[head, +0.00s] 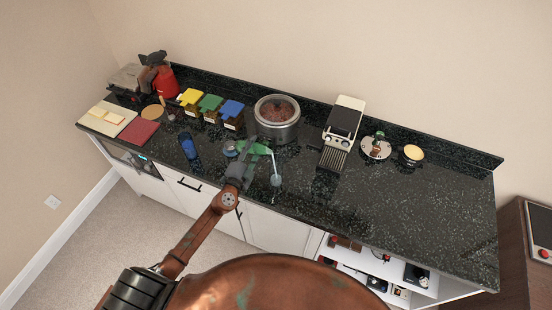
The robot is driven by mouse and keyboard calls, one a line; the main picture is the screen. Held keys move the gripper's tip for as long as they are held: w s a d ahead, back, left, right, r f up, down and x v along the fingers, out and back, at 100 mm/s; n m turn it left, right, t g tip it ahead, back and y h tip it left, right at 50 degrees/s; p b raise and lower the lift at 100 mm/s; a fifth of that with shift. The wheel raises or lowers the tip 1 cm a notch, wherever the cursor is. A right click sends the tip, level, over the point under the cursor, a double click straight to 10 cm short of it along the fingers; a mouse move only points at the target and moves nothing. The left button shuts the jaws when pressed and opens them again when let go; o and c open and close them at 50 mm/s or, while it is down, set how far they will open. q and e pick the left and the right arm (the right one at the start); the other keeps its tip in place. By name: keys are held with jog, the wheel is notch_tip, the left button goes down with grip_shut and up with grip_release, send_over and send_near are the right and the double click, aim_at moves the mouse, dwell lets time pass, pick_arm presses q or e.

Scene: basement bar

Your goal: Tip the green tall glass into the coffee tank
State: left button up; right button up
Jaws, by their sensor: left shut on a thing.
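The green tall glass (261,149) is held by my left gripper (244,155), which is shut on it. The glass is strongly tilted, close to lying on its side, with one end toward the right. The gripper fingers hide part of it. A round metal vessel with brown contents, apparently the coffee tank (278,130), stands at the back of the counter, just beyond the glass. In this view the glass is in front of the tank, not over its opening. My right gripper is not in view.
A blue glass (187,146) stands left of my gripper. Yellow, green and blue-lidded containers (208,105) line the back. A pale spoon-like shape (276,180) shows right of the gripper. A black-and-white appliance (343,120) stands right of the tank. The counter's right front (410,210) is clear.

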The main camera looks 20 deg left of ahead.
pick_arm(q)
jog(key=shift+r+m+p, duration=0.3)
jog(key=shift+m+p, duration=0.1)
jog(key=shift+p, duration=0.05)
jog(key=shift+d+r+m+p, duration=0.55)
jog(key=shift+m+p, duration=0.1)
jog(key=shift+m, duration=0.15)
dwell(1.2)
jog(key=shift+d+f+m, duration=0.15)
jog(key=shift+f+m, duration=0.15)
jog(key=shift+m, duration=0.6)
dwell(0.8)
jog(key=shift+d+r+m, duration=0.1)
jog(key=shift+r+m, duration=0.2)
jog(key=shift+m, duration=0.1)
